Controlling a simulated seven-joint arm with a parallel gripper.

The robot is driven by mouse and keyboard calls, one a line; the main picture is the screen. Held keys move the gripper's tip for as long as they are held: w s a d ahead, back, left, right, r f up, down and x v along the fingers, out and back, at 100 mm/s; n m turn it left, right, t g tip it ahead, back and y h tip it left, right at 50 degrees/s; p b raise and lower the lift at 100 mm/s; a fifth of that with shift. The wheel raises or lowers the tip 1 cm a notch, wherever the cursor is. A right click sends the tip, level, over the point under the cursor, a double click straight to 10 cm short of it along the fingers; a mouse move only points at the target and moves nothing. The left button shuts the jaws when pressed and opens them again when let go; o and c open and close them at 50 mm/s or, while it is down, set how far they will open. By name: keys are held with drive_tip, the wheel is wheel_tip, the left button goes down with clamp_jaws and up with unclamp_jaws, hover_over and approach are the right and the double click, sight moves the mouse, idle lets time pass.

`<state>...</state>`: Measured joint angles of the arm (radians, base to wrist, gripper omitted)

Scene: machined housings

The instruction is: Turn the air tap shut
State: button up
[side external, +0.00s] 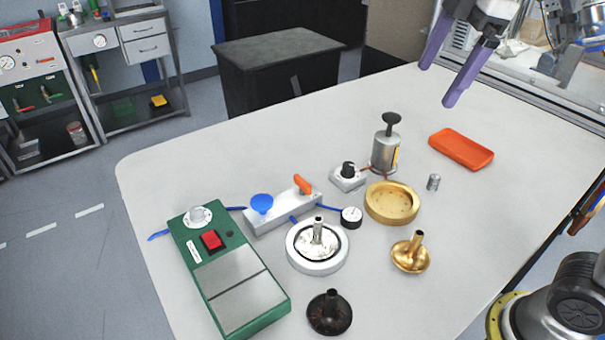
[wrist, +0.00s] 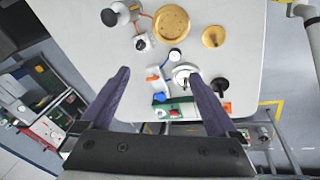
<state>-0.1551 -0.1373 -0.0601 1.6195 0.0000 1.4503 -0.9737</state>
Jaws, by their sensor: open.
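The air tap appears to be the grey block (side external: 283,213) on the table, with blue hoses at its ends. It carries a round blue knob (side external: 262,203) and an orange lever (side external: 303,184), tilted across the block's far end. I cannot tell for sure which one is the tap handle. In the wrist view the orange lever (wrist: 152,78) and blue knob (wrist: 159,97) show small between my fingers. My gripper (side external: 437,85) has purple fingers, open and empty, high above the table's far right side and well away from the block. Its fingers also show in the wrist view (wrist: 158,74).
A black gauge (side external: 351,217) and a knob box (side external: 347,176) sit close to the block. A green box (side external: 228,270), a silver round housing (side external: 317,247), a brass ring (side external: 391,203) and a plunger pot (side external: 385,150) stand around it. An orange tray (side external: 461,149) lies right.

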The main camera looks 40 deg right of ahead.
drive_tip(key=w+a+n, duration=0.2)
drive_tip(key=w+a, duration=0.2)
drive_tip(key=w, duration=0.2)
drive_tip(key=n+g, duration=0.3)
hover_over(302, 181)
wheel_tip(302, 181, down, 10)
wheel_tip(302, 181, down, 13)
drive_tip(key=shift+f, duration=0.1)
drive_tip(key=shift+c, duration=0.2)
drive_tip(key=c, duration=1.3)
drive_tip(key=shift+c, duration=0.2)
